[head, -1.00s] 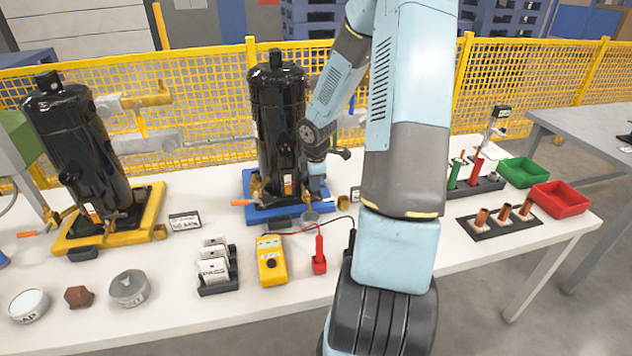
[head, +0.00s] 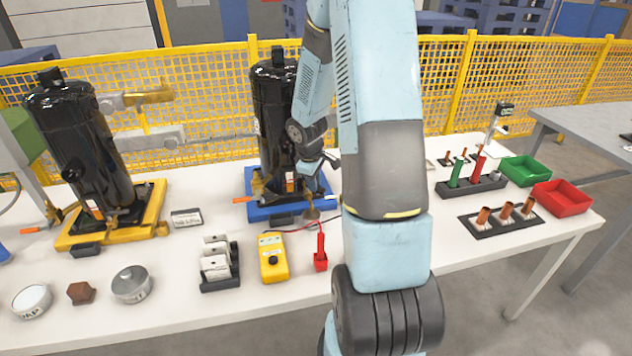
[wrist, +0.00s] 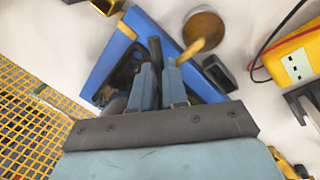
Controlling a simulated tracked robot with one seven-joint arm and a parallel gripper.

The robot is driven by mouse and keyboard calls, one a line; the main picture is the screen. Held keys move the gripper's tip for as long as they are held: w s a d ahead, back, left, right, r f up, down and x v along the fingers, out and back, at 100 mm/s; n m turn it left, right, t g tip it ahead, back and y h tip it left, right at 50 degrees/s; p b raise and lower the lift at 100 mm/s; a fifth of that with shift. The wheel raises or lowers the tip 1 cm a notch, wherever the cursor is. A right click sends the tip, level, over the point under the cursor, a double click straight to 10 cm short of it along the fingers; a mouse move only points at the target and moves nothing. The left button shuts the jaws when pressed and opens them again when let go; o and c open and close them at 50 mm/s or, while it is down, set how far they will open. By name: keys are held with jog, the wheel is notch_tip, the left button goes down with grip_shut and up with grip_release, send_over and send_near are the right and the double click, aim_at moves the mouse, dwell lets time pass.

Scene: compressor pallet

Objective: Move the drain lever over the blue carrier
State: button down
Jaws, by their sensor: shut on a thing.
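The blue carrier (head: 268,214) stands mid-table under an upright black compressor (head: 277,110). In the wrist view the carrier (wrist: 108,60) lies just beyond my fingers. My gripper (wrist: 160,68) has its two blue-grey fingers close together. They are shut on a dark, slim handle (wrist: 155,47), which looks like the drain lever, over the carrier's area. A brass spout (wrist: 196,48) is beside the right finger, by a round brown cup (wrist: 204,24). In the head view my gripper (head: 309,178) is low at the compressor's right side. The lever itself is not clear there.
A yellow meter (head: 272,257) with red and black leads is in front of the carrier. A black rack (head: 219,270) is to its left. A yellow carrier (head: 75,240) with another compressor stands farther left. Yellow mesh fencing (head: 215,85) runs behind the table.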

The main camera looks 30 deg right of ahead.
jog(key=shift+a, duration=0.2)
dwell(0.3)
jog(key=c, duration=1.5)
grip_release()
jog(key=o, duration=0.4)
jog(key=shift+d, duration=0.1)
jog(key=shift+c, duration=0.2)
notch_tip(320, 180, up, 13)
jog(key=s+a, duration=0.1)
jog(key=a, duration=0.1)
jog(key=shift+s+a+r, duration=0.15)
jog(key=shift+s+r, duration=0.05)
